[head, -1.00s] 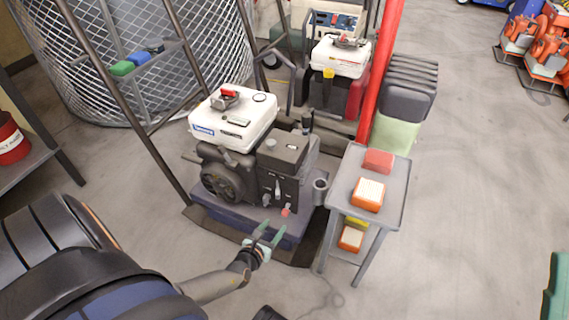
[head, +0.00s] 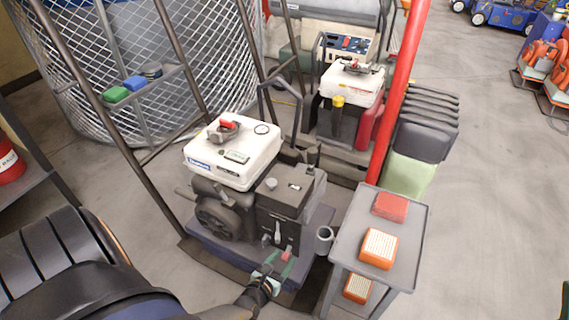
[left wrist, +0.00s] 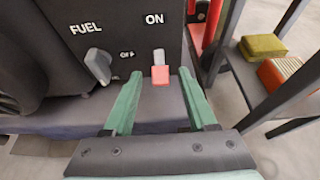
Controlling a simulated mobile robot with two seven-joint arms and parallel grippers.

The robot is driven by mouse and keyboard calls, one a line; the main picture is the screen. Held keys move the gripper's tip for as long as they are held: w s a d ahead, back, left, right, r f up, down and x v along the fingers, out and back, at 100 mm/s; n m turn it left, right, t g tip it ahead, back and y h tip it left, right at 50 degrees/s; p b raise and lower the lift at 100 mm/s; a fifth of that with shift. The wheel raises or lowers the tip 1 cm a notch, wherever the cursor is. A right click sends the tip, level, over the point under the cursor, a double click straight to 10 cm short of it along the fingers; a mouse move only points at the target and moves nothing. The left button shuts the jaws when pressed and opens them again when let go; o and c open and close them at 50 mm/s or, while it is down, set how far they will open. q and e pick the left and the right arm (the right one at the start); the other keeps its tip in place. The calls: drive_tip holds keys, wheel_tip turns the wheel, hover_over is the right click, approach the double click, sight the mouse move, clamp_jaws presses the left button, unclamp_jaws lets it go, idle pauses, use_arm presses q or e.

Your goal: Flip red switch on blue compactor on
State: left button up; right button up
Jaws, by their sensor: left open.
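The blue compactor (head: 208,240) stands at the middle of the head view, with a white tank on top and a dark engine. Its red switch (head: 287,254) sits low on the dark front panel. In the left wrist view the red switch (left wrist: 160,75) hangs at the lower end of a pale lever, below the word ON; OFF is printed to its left. My left gripper (head: 274,263) is open, its green fingers (left wrist: 160,85) on either side of the switch and apart from it. My right gripper is not in view.
A grey cart (head: 410,220) with red and orange boxes stands close to the right of the compactor. A red post (head: 394,100) rises behind it. A grey FUEL knob (left wrist: 97,66) sits left of the switch. Open floor lies at the right.

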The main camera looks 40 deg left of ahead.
use_arm(q)
drive_tip(key=shift+w, duration=0.15)
drive_tip(key=shift+c, duration=0.2)
clamp_jaws()
idle(0.3)
